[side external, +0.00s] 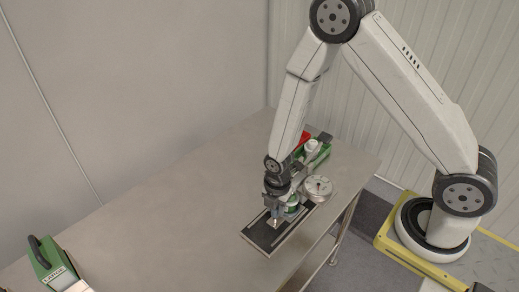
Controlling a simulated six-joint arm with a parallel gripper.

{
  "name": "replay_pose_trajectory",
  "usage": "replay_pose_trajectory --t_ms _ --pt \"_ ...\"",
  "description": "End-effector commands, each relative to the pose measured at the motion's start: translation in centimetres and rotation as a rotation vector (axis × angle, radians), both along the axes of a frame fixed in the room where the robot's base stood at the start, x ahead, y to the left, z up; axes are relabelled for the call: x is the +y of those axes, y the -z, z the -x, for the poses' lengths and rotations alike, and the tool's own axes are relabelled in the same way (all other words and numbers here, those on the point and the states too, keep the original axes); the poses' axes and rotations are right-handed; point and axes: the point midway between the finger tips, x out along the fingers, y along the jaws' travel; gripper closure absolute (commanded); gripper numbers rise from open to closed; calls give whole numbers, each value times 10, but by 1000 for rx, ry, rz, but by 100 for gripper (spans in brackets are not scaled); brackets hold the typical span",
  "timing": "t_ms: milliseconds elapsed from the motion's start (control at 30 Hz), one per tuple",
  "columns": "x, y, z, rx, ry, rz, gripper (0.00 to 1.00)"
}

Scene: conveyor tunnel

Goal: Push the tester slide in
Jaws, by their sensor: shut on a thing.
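The tester (262,236) is a long dark plate with a pale edge, lying on the metal table. A round silver dial gauge (318,187) sits at its far right end. A green and white round part (293,204) stands on the plate beside my gripper. My gripper (276,221) points down over the middle of the plate and is shut on a small part there, which looks like the tester slide. The fingers and wrist hide most of the slide, so its exact position on the plate cannot be told.
A green tray (322,157) with a white bottle (311,147) and a red item (303,139) stands behind the tester. A green case with a black handle (47,262) is at the lower left. The table between is clear. The table's right edge runs close to the tester.

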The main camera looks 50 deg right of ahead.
Motion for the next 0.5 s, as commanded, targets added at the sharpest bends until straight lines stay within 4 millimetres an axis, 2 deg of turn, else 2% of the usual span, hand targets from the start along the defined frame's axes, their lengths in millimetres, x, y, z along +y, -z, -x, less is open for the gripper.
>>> replay_pose_trajectory --t_ms 33,67,133,167,500 --pt "-3 0 0 0 6 1 100" --pt "-3 0 0 0 6 1 56" --pt "-3 0 0 1 6 1 34" --pt "-3 0 0 1 6 0 30" --pt "-2 0 0 2 4 0 30"
